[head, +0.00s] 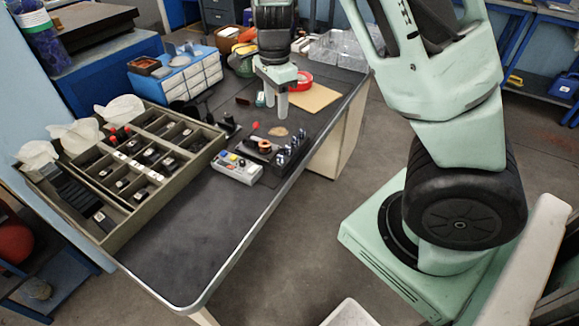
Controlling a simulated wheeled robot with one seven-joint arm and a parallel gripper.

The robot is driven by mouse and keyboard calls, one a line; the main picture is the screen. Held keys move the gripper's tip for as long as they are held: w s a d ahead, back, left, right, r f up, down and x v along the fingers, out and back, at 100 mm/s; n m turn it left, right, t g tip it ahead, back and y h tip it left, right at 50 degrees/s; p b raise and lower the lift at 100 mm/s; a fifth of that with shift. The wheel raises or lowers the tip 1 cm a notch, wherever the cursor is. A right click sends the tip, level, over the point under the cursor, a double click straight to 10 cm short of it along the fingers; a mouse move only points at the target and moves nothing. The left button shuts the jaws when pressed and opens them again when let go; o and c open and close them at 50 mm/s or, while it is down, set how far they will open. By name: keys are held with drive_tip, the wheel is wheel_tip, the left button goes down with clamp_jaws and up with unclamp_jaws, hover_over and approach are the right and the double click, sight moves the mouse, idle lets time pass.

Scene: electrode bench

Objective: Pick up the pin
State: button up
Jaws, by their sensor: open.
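My gripper (275,102) points down over the far part of the dark bench, its two pale fingers apart with nothing visible between them. Below and in front of it is a black fixture (272,150) with a copper-coloured ring (264,146) and several shiny metal posts (295,143) along its right side. A small red-tipped piece (255,126) stands up near the fixture's back left. Which of these small pieces is the pin, I cannot tell at this size. The fingertips appear apart from all of them.
A grey control box (237,169) sits left of the fixture. A compartmented tray (205,152) with small parts fills the left side. A red tape roll (304,80), a tan board (316,97) and a blue drawer unit (181,74) are farther back. The bench front (190,240) is clear.

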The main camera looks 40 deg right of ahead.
drive_tip(key=b, duration=0.1)
hover_over(281, 155)
drive_tip(key=f, duration=1.2)
drive_tip(key=shift+w+a, duration=0.1)
drive_tip(key=shift+w, duration=0.1)
drive_tip(key=shift+s+f, duration=0.15)
drive_tip(key=shift+f, duration=1.2)
drive_tip(key=shift+s+f, duration=0.1)
drive_tip(key=shift+f, duration=1.25)
clamp_jaws()
